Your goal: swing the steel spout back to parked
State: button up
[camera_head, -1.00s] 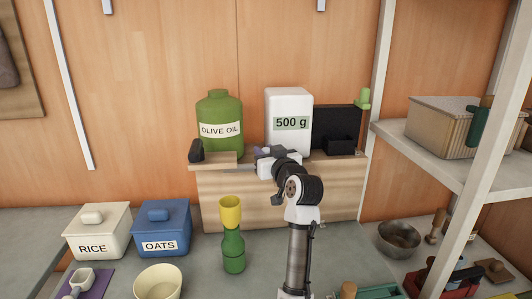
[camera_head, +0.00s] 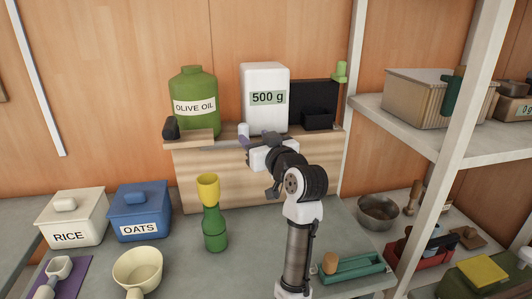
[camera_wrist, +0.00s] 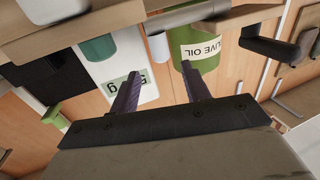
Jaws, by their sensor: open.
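The steel spout (camera_head: 222,147) appears as a thin grey bar at the front of the wooden stand, running from the wooden block toward my gripper. In the wrist view a grey steel tube (camera_wrist: 195,15) crosses the top, beyond my fingertips; a short pale cylinder (camera_wrist: 157,47) hangs beside it. My gripper (camera_wrist: 160,82) is open, with nothing between its two dark fingers. In the head view my gripper (camera_head: 245,142) is at the stand's front edge, below the white 500 g container (camera_head: 264,77). My wrist hides part of the stand there, and contact with the spout cannot be told.
A green olive oil jar (camera_head: 194,85) with a black fitting (camera_head: 171,128) stands left of the container; a black device (camera_head: 315,98) stands right. A green bottle with yellow funnel (camera_head: 214,230) is below left. A shelf post (camera_head: 455,140) rises at right.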

jog(key=v, duration=0.5)
jog(key=shift+s+d+b, duration=0.15)
jog(key=shift+s+b, duration=0.1)
jog(key=shift+b, duration=0.15)
